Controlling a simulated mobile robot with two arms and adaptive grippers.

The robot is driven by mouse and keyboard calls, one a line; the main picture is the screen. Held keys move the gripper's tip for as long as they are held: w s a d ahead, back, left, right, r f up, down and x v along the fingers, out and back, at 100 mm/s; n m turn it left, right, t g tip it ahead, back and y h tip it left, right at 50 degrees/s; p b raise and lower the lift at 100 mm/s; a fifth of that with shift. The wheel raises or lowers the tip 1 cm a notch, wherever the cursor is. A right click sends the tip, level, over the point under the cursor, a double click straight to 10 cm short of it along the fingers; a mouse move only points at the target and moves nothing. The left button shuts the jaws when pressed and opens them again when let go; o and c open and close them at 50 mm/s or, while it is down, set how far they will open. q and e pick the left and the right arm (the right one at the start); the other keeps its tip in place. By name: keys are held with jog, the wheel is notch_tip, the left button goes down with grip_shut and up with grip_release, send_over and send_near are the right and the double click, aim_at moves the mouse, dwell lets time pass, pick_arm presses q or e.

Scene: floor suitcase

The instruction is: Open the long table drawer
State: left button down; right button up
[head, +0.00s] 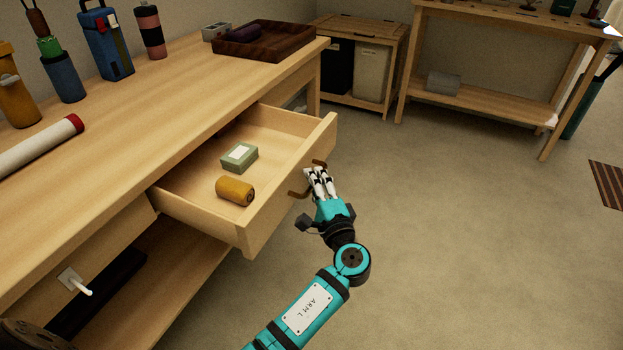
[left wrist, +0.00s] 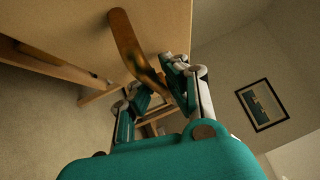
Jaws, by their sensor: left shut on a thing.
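The long table drawer (head: 285,205) is pulled well out from the wooden table (head: 175,100). A yellow cylinder (head: 235,190) and a green box with a pale label (head: 240,157) lie inside it. My left gripper (head: 315,172) is at the outer face of the drawer front, shut on the brown curved handle (head: 297,194). The handle also shows in the left wrist view (left wrist: 126,42), running between the fingers. The fingers hide the handle's middle. My right gripper is not in view.
Bottles, a rolled white tube (head: 40,147) and a dark wooden tray (head: 262,41) stand or lie on the tabletop. A wooden cabinet (head: 362,28) and a shelf table (head: 490,105) stand at the back.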

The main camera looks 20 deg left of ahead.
pick_arm(q)
jog(key=shift+s+f, duration=0.15)
jog(key=shift+f, duration=0.3)
jog(key=c, duration=1.4)
grip_release()
jog(key=shift+a, duration=0.1)
jog(key=shift+r, duration=0.2)
jog(key=v, duration=1.2)
jog(key=shift+r, duration=0.1)
